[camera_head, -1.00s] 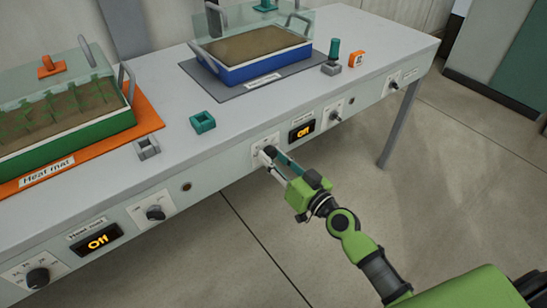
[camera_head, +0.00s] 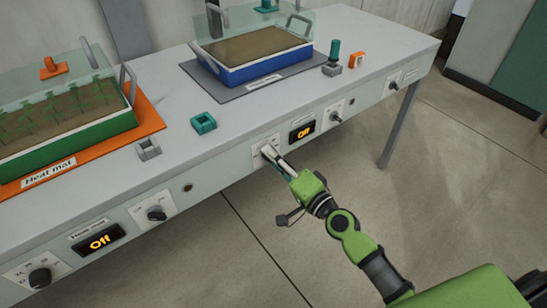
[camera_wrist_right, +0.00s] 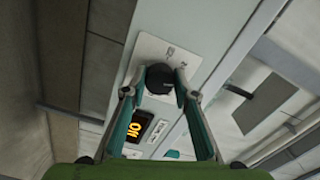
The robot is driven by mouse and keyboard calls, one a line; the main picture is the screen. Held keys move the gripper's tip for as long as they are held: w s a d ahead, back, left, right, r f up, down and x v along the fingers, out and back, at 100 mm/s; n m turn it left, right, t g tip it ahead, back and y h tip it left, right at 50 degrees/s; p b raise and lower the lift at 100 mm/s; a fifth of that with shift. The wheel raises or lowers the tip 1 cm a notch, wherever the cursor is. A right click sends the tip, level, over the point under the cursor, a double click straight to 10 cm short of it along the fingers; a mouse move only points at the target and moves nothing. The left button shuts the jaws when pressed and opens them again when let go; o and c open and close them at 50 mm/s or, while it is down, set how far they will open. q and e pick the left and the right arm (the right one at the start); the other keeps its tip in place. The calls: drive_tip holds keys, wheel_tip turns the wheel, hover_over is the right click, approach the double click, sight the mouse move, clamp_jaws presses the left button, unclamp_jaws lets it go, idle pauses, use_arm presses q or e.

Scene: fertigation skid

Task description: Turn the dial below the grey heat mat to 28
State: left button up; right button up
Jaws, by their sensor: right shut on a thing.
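The grey heat mat (camera_head: 217,90) lies on the bench under a blue tray with a clear lid. My right gripper (camera_head: 268,153) is at this plate, hiding most of the dial in the head view. In the right wrist view the black dial (camera_wrist_right: 159,77) sits between the two fingers of the right gripper (camera_wrist_right: 155,90), which is shut on it. Marks on the plate are too small to read, and I cannot tell the pointer's direction. My left gripper is out of view.
Other knobs (camera_head: 156,213) line the bench front. Small blocks (camera_head: 203,122) sit on the top. The floor in front is clear.

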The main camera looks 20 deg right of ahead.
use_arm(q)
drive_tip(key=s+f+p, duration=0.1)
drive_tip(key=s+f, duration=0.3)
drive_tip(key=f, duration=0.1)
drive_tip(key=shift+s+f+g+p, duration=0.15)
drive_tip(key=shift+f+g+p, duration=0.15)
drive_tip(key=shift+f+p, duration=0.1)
use_arm(e)
drive_tip(key=shift+r+m, duration=0.1)
drive_tip(key=shift+m, duration=6.3)
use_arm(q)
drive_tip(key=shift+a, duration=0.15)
use_arm(e)
drive_tip(key=o, duration=1)
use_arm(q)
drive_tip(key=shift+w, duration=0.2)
use_arm(e)
drive_tip(key=shift+o, duration=0.6)
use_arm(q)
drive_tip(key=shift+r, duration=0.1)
